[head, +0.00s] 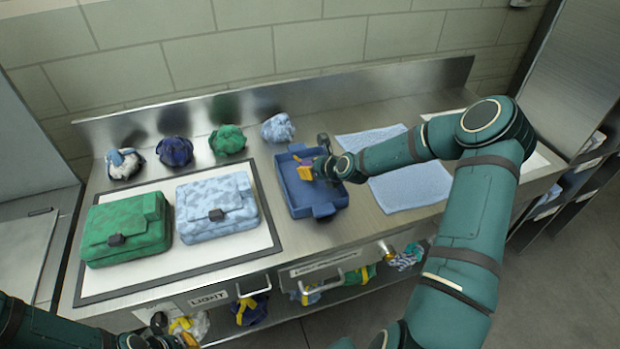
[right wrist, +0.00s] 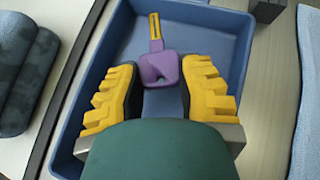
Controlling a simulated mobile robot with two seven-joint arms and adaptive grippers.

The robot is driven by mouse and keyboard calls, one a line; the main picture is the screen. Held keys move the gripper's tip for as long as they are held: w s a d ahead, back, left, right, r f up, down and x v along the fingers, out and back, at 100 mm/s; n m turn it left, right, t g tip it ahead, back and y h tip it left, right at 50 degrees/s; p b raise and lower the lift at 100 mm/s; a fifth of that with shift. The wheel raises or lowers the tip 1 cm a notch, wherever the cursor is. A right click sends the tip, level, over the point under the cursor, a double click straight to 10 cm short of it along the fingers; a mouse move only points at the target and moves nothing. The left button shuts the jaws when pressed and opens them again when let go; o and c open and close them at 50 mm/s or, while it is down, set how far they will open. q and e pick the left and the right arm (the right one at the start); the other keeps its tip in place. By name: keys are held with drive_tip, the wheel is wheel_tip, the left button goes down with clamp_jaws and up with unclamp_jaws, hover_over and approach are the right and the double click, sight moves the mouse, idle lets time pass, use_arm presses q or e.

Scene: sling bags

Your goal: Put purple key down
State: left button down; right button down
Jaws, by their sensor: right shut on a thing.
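The purple key (right wrist: 158,68) has a purple head and a yellow-striped shaft that points away from my wrist. My right gripper (head: 308,171) is over the blue tray (head: 303,212). In the right wrist view its yellow fingers (right wrist: 158,95) are on both sides of the key's head, shut on it. The key is above the tray's floor; I cannot tell whether it touches it. The tray also shows in the right wrist view (right wrist: 225,25). My left gripper (head: 172,341) is low at the bottom left, partly cut off, its finger state unclear.
A green bag (head: 126,228) and a light blue bag (head: 216,204) lie on a white, dark-edged mat (head: 255,240) left of the tray. Several crumpled cloth bundles (head: 228,140) line the back. A light blue towel (head: 405,185) lies right of the tray. Drawers with handles (head: 250,288) are below.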

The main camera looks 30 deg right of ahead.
sight(311, 182)
drive_tip(key=shift+f, duration=1.95)
drive_tip(key=shift+a, duration=0.1)
drive_tip(key=shift+f, duration=0.1)
drive_tip(key=shift+s+a+f+b, duration=0.1)
drive_tip(key=shift+s+f+b, duration=0.3)
drive_tip(key=shift+f+b, duration=0.3)
drive_tip(key=c, duration=0.7)
unclamp_jaws()
drive_tip(key=shift+w+r+p, duration=0.1)
drive_tip(key=shift+r+p, duration=0.3)
drive_tip(key=v, duration=0.4)
drive_tip(key=p+v, duration=0.1)
drive_tip(key=v, duration=0.3)
drive_tip(key=p+v, duration=0.1)
drive_tip(key=v, duration=0.3)
drive_tip(key=shift+w+r, duration=0.25)
drive_tip(key=shift+r, duration=0.1)
